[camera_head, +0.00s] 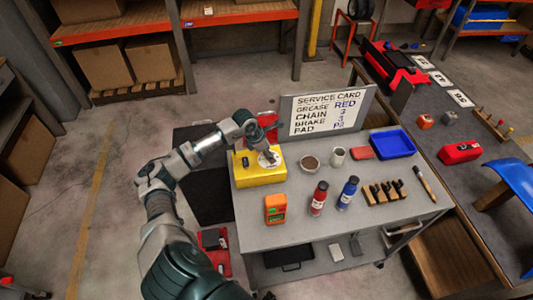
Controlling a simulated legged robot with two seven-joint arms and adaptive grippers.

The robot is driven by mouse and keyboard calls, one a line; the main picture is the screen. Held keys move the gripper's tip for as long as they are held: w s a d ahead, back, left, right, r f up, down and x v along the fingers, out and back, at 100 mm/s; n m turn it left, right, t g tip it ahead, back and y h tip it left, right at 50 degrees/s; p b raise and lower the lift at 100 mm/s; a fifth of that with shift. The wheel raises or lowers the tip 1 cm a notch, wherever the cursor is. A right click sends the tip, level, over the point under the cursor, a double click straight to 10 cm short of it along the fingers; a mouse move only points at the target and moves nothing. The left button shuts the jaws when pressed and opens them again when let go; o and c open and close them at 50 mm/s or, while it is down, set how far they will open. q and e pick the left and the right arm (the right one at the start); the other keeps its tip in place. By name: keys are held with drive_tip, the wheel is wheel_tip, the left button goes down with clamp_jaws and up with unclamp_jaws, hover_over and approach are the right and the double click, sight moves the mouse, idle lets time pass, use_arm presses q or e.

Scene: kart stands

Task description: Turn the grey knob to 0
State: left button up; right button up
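A yellow box (262,178) stands at the left rear of the grey workbench. On its top is a white round dial (274,163). The grey knob cannot be made out clearly; my gripper covers part of the dial. A small black part (246,162) sits on the box's top to the left of the dial. My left gripper (268,153) points down at the dial, with its fingertips at or just above it. The fingers are too small to tell whether they are open, shut or touching a knob. My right gripper is not in view.
An orange meter (276,208), a red bottle (319,198) and a blue bottle (348,192) stand in front and to the right of the box. A service card board (327,112) stands behind. A blue tray (393,143) lies at the right.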

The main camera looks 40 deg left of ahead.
use_arm(q)
drive_tip(key=shift+w+f, duration=0.1)
drive_tip(key=shift+w, duration=0.05)
drive_tip(key=shift+s+a+r, duration=0.1)
drive_tip(key=shift+s+r, duration=0.1)
drive_tip(key=shift+r, duration=0.1)
drive_tip(key=v, duration=1.1)
drive_tip(key=shift+r, duration=0.2)
wheel_tip(320, 180, up, 5)
drive_tip(key=s+a+m+p, duration=0.1)
drive_tip(key=a+m+p, duration=0.1)
drive_tip(key=p, duration=0.3)
drive_tip(key=shift+g+h, duration=0.3)
drive_tip(key=shift+h, duration=0.1)
drive_tip(key=p+x, duration=0.1)
drive_tip(key=x, duration=1.6)
drive_tip(key=shift+a+f+p, duration=0.2)
drive_tip(key=shift+p, duration=0.15)
